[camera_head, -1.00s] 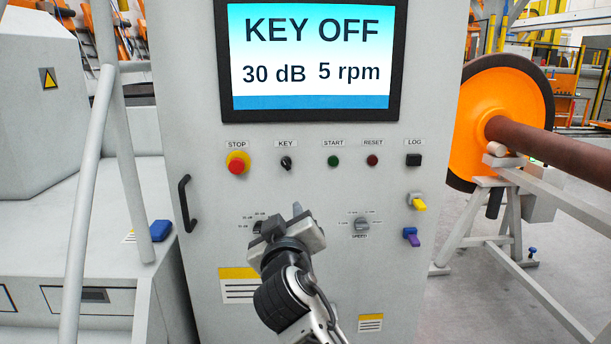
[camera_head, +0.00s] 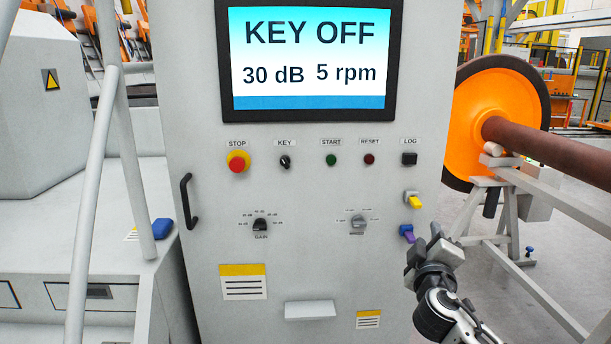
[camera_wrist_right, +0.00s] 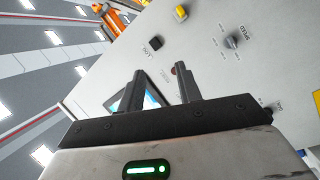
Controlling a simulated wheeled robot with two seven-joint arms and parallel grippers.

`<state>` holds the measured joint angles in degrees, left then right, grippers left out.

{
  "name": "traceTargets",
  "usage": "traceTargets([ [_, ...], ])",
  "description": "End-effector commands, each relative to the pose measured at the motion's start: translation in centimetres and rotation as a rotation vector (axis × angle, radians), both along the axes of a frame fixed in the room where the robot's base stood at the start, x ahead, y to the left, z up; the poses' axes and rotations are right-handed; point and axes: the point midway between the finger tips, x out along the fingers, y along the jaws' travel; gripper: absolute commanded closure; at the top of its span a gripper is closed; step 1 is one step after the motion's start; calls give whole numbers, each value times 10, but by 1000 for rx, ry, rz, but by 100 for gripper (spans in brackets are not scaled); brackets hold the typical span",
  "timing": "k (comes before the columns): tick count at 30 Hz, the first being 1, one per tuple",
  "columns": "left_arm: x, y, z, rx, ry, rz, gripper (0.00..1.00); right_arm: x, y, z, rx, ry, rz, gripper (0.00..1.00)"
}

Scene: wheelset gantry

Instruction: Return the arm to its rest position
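My right gripper (camera_head: 434,246) is in front of the lower right edge of the grey control cabinet (camera_head: 330,215), just right of and below the purple key-like part (camera_head: 407,233). In the right wrist view its two dark fingers (camera_wrist_right: 162,88) stand apart with nothing between them. I cannot tell from the head view how far it is from the cabinet. The gain knob (camera_head: 261,225) and the speed knob (camera_head: 358,224) are both uncovered. My left gripper is in neither view.
The screen (camera_head: 310,55) reads KEY OFF, 30 dB, 5 rpm. A stop button (camera_head: 237,162) and a handle (camera_head: 188,201) are on the cabinet. An orange wheel (camera_head: 495,120) on a stand (camera_head: 508,215) is at the right. Pale rails (camera_head: 90,180) stand at the left.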

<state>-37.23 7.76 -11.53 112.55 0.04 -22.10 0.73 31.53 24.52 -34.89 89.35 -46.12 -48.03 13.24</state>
Motion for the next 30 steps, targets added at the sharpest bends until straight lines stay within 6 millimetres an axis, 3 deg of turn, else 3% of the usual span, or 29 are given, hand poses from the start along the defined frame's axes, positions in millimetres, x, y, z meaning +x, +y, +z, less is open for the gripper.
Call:
traceTargets([
  [1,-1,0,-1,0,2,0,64,-1,-23,2,-44,0,-27,65],
  [6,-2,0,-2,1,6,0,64,-7,-86,11,-165,0,-101,65],
  [11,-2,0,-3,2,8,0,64,-31,-70,-57,-71,131,-24,65],
  [17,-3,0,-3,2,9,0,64,-80,-56,-139,58,301,65,65],
  [21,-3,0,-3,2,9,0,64,-141,-43,-206,199,452,138,65],
  [24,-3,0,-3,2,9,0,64,-191,-33,-243,309,548,179,65],
  [30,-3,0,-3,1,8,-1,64,-269,-21,-281,481,671,221,65],
])
